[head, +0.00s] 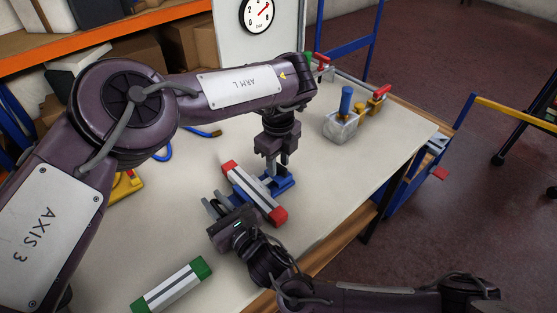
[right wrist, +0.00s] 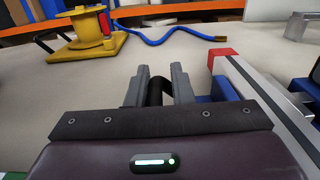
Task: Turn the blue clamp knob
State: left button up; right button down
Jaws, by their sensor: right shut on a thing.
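A blue clamp (head: 282,187) stands on the table against a white-and-grey bar with red ends (head: 245,186). Its blue body also shows beside the bar in the right wrist view (right wrist: 222,88). My right gripper (head: 214,204) is left of the bar, with its fingers level. In the right wrist view its fingers (right wrist: 160,84) are shut on a dark round piece, seemingly the clamp knob (right wrist: 159,92), mostly hidden between them. My left gripper (head: 277,164) points down over the blue clamp. Its fingertips are close to the clamp, and whether they hold it is unclear.
A bar with green ends (head: 172,287) lies at the front left. A yellow device (right wrist: 88,36) and a blue cable (right wrist: 165,36) are behind. A pale block with a blue handle (head: 341,124) and red-handled clamps (head: 378,96) stand at back right. The right table area is clear.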

pick_arm(q)
grip_shut()
jog(key=m, duration=0.3)
jog(key=shift+m, duration=0.3)
jog(key=m, duration=0.3)
jog(key=shift+m, duration=0.3)
jog(key=m, duration=0.4)
jog(key=shift+m, duration=2)
jog(key=shift+d, duration=0.1)
